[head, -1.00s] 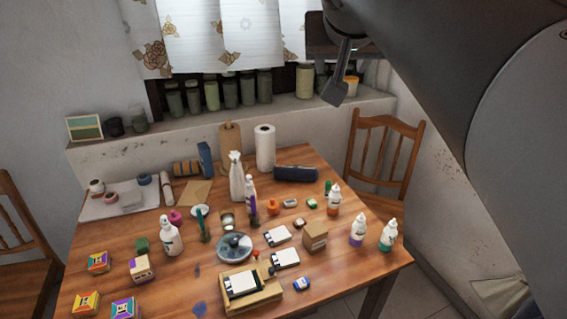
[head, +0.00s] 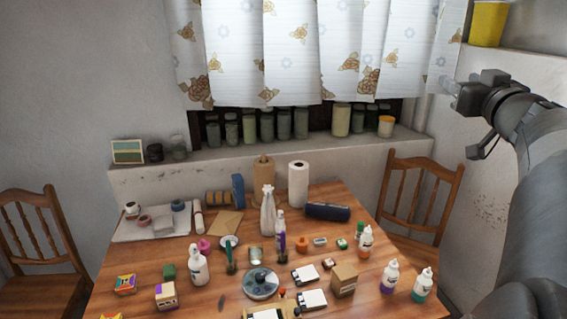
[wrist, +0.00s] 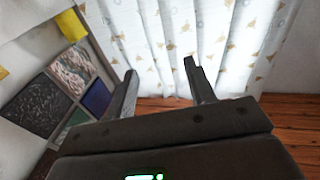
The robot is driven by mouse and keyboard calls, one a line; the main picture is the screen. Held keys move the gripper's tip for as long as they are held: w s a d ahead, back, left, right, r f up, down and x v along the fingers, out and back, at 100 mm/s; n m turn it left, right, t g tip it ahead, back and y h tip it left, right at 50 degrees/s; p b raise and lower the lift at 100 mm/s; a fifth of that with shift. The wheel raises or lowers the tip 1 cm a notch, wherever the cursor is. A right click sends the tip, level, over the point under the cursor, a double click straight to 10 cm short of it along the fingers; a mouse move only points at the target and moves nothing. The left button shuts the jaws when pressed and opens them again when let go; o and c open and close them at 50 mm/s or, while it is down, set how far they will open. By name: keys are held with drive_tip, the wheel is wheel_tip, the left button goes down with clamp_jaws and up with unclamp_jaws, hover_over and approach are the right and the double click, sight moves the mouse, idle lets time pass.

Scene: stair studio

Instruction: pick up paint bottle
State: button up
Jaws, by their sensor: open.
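Several white-capped squeeze bottles that look like paint bottles stand upright on the wooden table (head: 215,300). On the right are an orange-bottomed bottle (head: 365,243), a purple-bottomed bottle (head: 389,277) and a teal-bottomed bottle (head: 422,286). A plain white bottle (head: 199,267) stands left of centre. I cannot tell which one the task means. My gripper (head: 456,93) is raised at the upper right, well above the table and away from all bottles. In the wrist view my gripper (wrist: 160,70) has its two fingers apart with nothing between them. No bottle shows in that view.
A spray bottle (head: 268,212), a paper towel roll (head: 298,184), a cardboard box (head: 344,280) and a round lidded dish (head: 261,284) crowd the table. Wooden chairs stand at right (head: 425,190) and left (head: 45,245). Jars line the sill (head: 385,148) below the curtain (head: 300,60).

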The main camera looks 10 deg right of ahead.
wheel_tip(320, 180, down, 8)
drive_tip(key=s+n+y, duration=0.1)
drive_tip(key=s+y, duration=0.2)
drive_tip(key=y, duration=0.1)
approach(392, 262)
drive_tip(key=shift+g, duration=0.4)
drive_tip(key=w, duration=0.6)
drive_tip(key=shift+a+r, duration=0.2)
drive_tip(key=shift+w+d+f, duration=0.1)
drive_tip(key=shift+w+d, duration=0.15)
drive_tip(key=shift+w, duration=1.05)
drive_tip(key=shift+w+d, duration=0.2)
drive_tip(key=shift+w, duration=1.1)
drive_tip(key=shift+c, duration=0.5)
